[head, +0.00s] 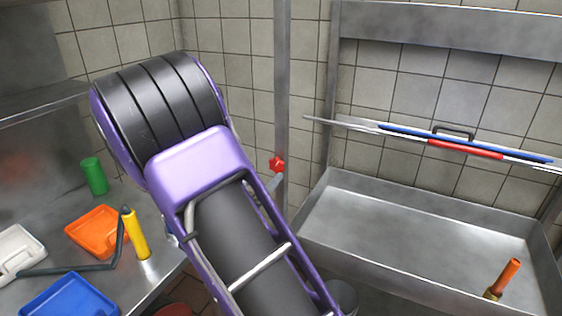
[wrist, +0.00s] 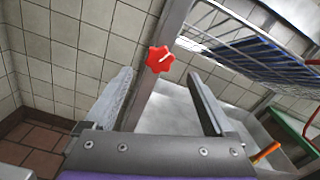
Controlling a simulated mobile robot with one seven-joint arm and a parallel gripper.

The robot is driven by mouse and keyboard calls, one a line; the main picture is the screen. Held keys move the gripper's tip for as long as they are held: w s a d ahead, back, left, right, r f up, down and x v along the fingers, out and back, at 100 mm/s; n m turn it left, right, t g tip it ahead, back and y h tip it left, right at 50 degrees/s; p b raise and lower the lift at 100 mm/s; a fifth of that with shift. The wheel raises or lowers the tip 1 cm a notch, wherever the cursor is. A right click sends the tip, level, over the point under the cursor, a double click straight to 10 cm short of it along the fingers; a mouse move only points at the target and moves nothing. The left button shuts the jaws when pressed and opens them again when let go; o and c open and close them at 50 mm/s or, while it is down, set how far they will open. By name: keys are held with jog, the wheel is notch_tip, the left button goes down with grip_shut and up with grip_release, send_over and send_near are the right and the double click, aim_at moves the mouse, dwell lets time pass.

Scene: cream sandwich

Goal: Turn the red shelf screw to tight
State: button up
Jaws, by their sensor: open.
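The red shelf screw (head: 277,164) is a small star-shaped knob on a grey upright post (head: 281,70), just right of my arm in the head view. In the wrist view the screw (wrist: 159,59) shows a pale line on its face. My gripper (wrist: 165,88) is open and empty in the wrist view.
A metal sink (head: 400,225) stands at the right, holding an orange-handled tool (head: 506,277). A rack (head: 340,122) with blue and red strips hangs above it. A steel counter (head: 160,262) at the left bears trays, a green cylinder (head: 95,176) and a yellow-handled tool (head: 137,234).

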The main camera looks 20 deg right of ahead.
aim_at(281, 161)
jog(key=x, duration=1.1)
jog(key=shift+b, duration=0.3)
jog(key=c, duration=1.4)
